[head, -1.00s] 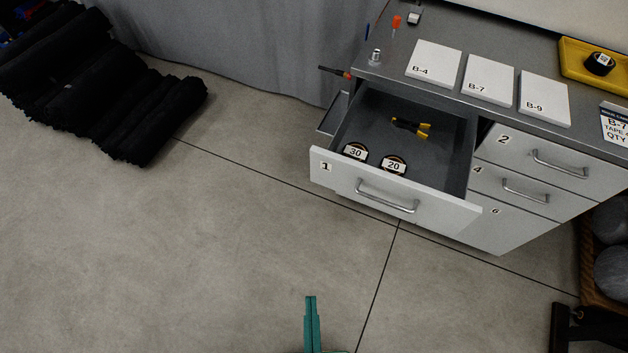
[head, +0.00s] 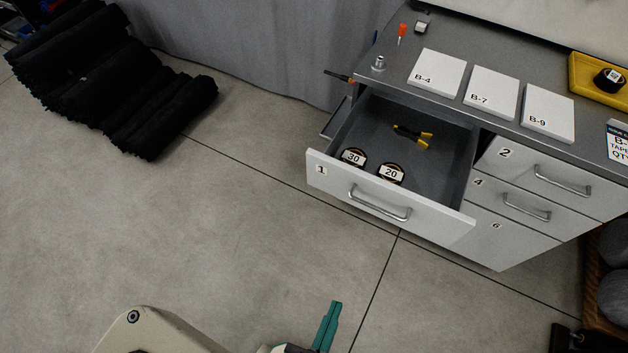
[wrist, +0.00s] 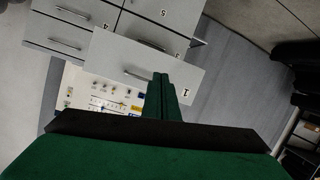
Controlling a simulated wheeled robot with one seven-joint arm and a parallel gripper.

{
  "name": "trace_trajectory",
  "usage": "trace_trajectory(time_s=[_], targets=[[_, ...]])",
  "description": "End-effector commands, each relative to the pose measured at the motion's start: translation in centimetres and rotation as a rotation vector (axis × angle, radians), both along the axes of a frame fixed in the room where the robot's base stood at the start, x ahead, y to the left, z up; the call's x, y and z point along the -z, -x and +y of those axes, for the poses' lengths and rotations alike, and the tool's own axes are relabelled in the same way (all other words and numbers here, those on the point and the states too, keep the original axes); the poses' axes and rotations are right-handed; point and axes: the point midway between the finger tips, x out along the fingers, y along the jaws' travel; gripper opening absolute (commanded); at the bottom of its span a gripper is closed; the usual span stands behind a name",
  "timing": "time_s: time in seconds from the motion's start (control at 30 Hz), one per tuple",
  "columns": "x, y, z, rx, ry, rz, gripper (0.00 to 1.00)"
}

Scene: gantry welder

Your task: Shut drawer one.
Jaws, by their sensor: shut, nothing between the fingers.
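Drawer one (head: 330,178) stands pulled well open at the left of the grey cabinet, with a "1" on its white front and a bar handle (head: 380,203). Inside lie two round tape rolls marked 30 (head: 353,157) and 20 (head: 391,173), and yellow-and-black pliers (head: 412,133). My teal gripper (head: 334,306) is shut and empty, in front of and below the drawer in the head view, apart from it. In the wrist view, my gripper's closed fingertips (wrist: 161,77) overlap the drawer front (wrist: 185,72) near its handle (wrist: 136,76); contact cannot be told.
Drawer two (head: 560,170) and the other drawers on the right are closed. White cards (head: 437,72) and a yellow tray (head: 590,85) sit on the cabinet top. Black rolls (head: 110,90) lie at the far left. The floor before drawer one is clear.

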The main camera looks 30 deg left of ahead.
Motion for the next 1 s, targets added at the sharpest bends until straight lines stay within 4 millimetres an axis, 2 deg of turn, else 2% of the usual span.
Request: trace_trajectory(time_s=[0.2, 0.3, 0.4, 0.47, 0.57, 0.63, 0.8, 1.0], targets=[[7.7, -3.6, 5.8, -0.371, 0.637, 0.038, 0.00], [10.4, -5.4, 8.0, -0.522, 0.970, 0.018, 0.00], [11.9, -7.5, 10.2, -0.638, 1.313, -0.024, 0.00], [12.3, -8.9, 11.6, -0.686, 1.517, -0.056, 0.00], [11.7, -11.1, 14.1, -0.725, 1.861, -0.112, 0.00], [10.6, -12.5, 16.1, -0.718, 2.092, -0.149, 0.00], [6.4, -14.4, 20.6, -0.601, 2.548, -0.193, 0.00], [2.4, -14.5, 23.6, -0.448, 2.820, -0.175, 0.00]])
